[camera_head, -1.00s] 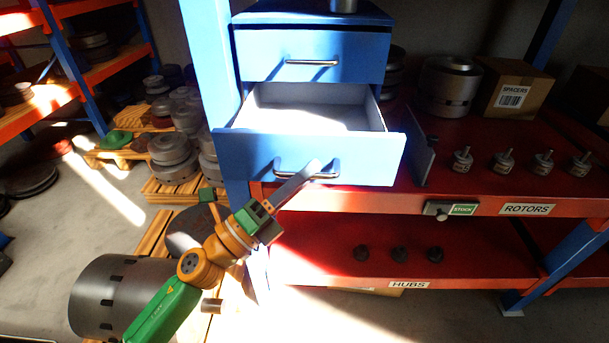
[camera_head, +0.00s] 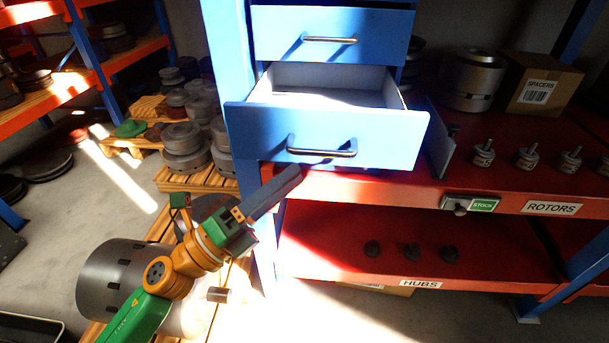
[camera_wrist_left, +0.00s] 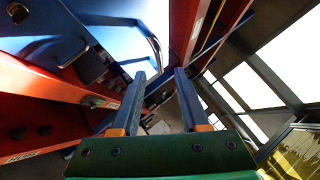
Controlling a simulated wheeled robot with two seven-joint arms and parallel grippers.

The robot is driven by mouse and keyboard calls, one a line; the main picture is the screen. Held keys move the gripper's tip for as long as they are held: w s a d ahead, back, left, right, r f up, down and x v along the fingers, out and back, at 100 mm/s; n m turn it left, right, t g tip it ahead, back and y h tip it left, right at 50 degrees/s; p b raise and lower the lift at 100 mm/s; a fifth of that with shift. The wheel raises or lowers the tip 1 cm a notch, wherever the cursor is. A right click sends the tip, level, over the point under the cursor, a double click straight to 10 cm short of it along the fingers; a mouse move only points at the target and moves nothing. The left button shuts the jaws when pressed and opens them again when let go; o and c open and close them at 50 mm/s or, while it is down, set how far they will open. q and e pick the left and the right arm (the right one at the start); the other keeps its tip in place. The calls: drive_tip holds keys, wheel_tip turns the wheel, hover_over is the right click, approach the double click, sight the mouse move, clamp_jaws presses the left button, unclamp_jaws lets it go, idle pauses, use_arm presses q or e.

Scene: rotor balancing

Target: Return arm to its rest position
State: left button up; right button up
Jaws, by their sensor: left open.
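My left gripper (camera_head: 268,193) is open and empty in the head view, just below and left of the open drawer's handle and apart from it. Its two fingers (camera_wrist_left: 158,100) stand parallel with a gap in the left wrist view. The blue lower drawer (camera_head: 262,131) is pulled out, and its pale inside looks empty where I can see it. My left arm, green and orange, comes up from the lower left. My right gripper is not in view.
A red shelf holds several rotors (camera_head: 527,156), a spacers box (camera_head: 538,82) and a grey cylinder (camera_head: 472,82). Several hubs (camera_head: 411,251) sit on the lower shelf.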

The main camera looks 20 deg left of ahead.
use_arm(q)
drive_tip(key=shift+s, duration=0.1)
idle(0.3)
drive_tip(key=w+a+f+n+y, duration=0.2)
drive_tip(key=a+f+n+y, duration=0.1)
drive_tip(key=f+n, duration=0.25)
drive_tip(key=w+a+f+n+g+y, duration=0.1)
drive_tip(key=w+a+f+n+y, duration=0.2)
drive_tip(key=f, duration=0.4)
drive_tip(key=w+a+f+n+y, duration=0.1)
drive_tip(key=a+f+n+y, duration=0.3)
drive_tip(key=f, duration=0.3)
drive_tip(key=s+f+n+g+y, duration=0.2)
drive_tip(key=f+n, duration=0.2)
drive_tip(key=f, duration=0.4)
drive_tip(key=s+f+n+g+y, duration=0.1)
drive_tip(key=s+f+n+g, duration=0.25)
drive_tip(key=f, duration=0.45)
drive_tip(key=s+d+f+n+g+p, duration=0.15)
drive_tip(key=s+f+n+g, duration=0.3)
drive_tip(key=s+f, duration=0.8)
drive_tip(key=s+d+f+n+g, duration=0.1)
drive_tip(key=s+d+f+g, duration=0.2)
drive_tip(key=s, duration=0.5)
drive_tip(key=s+d+f+n+g, duration=0.2)
drive_tip(key=s+d+f+g, duration=0.1)
drive_tip(key=s+f, duration=0.3)
drive_tip(key=shift+s+f+g, duration=0.2)
drive_tip(key=shift+s+g, duration=0.2)
drive_tip(key=shift+s, duration=0.8)
